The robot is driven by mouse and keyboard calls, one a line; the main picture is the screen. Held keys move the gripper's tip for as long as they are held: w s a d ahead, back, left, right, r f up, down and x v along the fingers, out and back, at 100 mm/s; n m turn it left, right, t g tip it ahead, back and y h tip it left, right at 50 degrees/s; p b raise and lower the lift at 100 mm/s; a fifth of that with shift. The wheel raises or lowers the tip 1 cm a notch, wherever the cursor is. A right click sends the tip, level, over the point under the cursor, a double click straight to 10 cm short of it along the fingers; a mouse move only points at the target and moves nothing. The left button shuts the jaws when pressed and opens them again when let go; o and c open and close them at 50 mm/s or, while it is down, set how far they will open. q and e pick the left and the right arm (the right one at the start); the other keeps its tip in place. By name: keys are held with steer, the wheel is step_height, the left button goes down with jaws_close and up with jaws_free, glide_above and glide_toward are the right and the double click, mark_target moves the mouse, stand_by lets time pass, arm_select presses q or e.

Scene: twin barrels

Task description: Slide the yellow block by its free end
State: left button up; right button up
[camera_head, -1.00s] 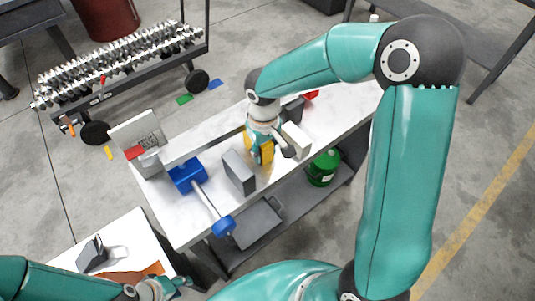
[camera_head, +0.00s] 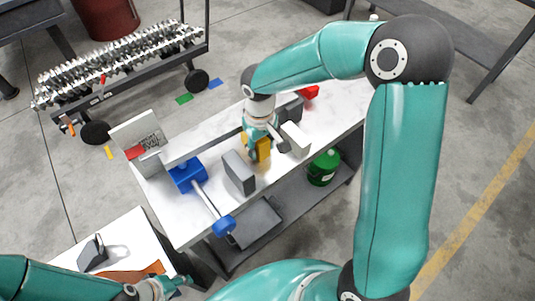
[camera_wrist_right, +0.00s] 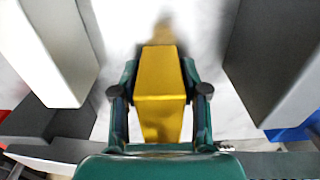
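The yellow block (camera_head: 264,149) is on the white workbench, partly hidden by my right gripper (camera_head: 257,150) in the head view. In the right wrist view the yellow block (camera_wrist_right: 160,85) lies between the two fingers of my right gripper (camera_wrist_right: 160,64). The fingers close against its two sides, and its far end points away from the palm. My left gripper (camera_head: 165,288) is low at the bottom left of the head view, small and partly cut off, so its opening is unclear.
A pale block (camera_head: 294,139) and a grey block (camera_head: 238,172) stand on either side of the yellow block. A blue clamp-like part (camera_head: 188,176) with a grey bar lies to the left. A dark block (camera_head: 291,108) and a red object (camera_head: 310,92) sit behind.

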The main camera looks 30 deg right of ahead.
steer(key=shift+o, duration=1.3)
steer(key=shift+s+f, duration=0.2)
step_height(320, 180, up, 12)
steer(key=shift+w+r, duration=0.15)
